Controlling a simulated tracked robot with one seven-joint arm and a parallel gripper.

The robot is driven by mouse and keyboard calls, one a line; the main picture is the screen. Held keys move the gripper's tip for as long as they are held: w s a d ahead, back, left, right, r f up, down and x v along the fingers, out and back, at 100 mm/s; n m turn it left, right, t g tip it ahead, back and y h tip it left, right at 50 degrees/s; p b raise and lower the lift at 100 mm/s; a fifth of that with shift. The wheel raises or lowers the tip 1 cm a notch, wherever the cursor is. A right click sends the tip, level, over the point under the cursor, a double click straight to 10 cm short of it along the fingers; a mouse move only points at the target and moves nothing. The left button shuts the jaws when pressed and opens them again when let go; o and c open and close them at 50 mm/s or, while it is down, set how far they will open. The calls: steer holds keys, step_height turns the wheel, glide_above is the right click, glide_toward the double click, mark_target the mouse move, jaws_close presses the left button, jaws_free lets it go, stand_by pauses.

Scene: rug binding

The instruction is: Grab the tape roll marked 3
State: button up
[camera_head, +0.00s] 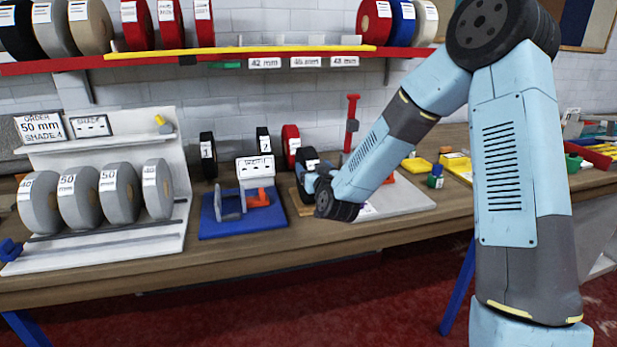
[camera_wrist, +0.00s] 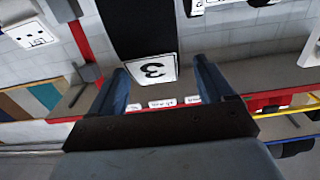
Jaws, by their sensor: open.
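The tape roll marked 3 is black with a white label. In the wrist view the roll (camera_wrist: 143,30) fills the upper middle, its "3" upside down. My gripper (camera_wrist: 162,64) is open, with one finger on each side of the label end and a visible gap on both sides. I cannot tell how deep the roll sits between the fingers. In the head view a black roll with a white label (camera_head: 308,158) stands at the back of the bench, and my gripper (camera_head: 312,184) is right by it; my wrist hides its lower part.
Black rolls marked 1 (camera_head: 207,155) and 2 (camera_head: 263,142) and a red roll (camera_head: 290,146) stand to the left. A blue fixture (camera_head: 220,228) lies in front of them. A grey roll rack (camera_head: 110,247) is at far left. A shelf (camera_head: 230,60) overhangs the bench.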

steer(key=shift+x, duration=2.25)
steer(key=shift+d+f, duration=0.15)
steer(key=shift+c, duration=0.3)
jaws_close()
